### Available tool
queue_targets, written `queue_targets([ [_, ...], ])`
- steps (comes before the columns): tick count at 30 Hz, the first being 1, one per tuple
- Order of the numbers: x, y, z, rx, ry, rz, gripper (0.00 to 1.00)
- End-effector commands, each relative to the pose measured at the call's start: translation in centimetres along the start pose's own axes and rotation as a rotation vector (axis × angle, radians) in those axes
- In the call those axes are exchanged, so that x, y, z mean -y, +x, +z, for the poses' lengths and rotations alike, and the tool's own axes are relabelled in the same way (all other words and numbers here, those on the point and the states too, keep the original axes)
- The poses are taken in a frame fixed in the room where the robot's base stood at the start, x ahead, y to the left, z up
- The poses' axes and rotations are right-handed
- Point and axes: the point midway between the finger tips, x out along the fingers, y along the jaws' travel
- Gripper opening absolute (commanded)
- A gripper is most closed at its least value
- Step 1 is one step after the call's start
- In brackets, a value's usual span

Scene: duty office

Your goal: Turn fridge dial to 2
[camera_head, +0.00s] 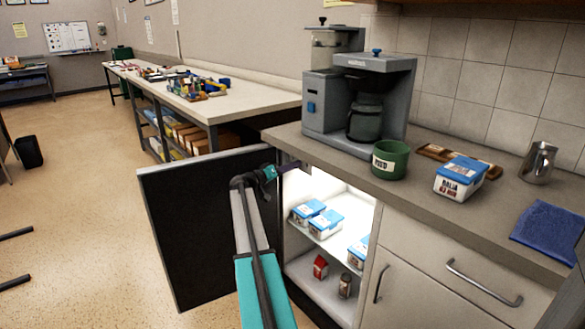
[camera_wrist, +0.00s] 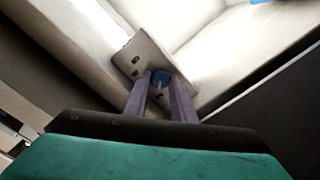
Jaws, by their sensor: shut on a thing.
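The fridge dial (camera_wrist: 160,76) is a small blue knob on a pale plate (camera_wrist: 140,55) inside the fridge, in the wrist view. A light pointer line shows on it; the plate's dark marks are too small to read. My gripper (camera_wrist: 161,88) is shut on the dial, with one purple finger on each side of it. In the head view my gripper (camera_head: 288,167) reaches into the upper part of the open fridge (camera_head: 304,265), under the counter edge; the dial is hidden there.
The dark fridge door (camera_head: 195,225) stands open to the left of my arm. A coffee machine (camera_head: 325,105) and green pot (camera_head: 390,160) stand on the counter (camera_head: 430,205) above.

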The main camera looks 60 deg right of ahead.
Motion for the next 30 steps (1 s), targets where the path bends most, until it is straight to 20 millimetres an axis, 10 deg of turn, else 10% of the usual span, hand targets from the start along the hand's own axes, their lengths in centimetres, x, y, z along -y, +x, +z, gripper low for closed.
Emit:
queue_targets([
  [10,0.0,-0.1,0.3,0.006,-0.003,0.002,0.01],
  [11,0.0,-0.1,0.3,0.006,-0.003,0.002,0.27],
  [14,0.0,-0.1,0.3,0.005,-0.003,0.001,0.41],
  [30,0.0,-1.3,0.1,0.001,-0.002,-0.001,0.41],
])
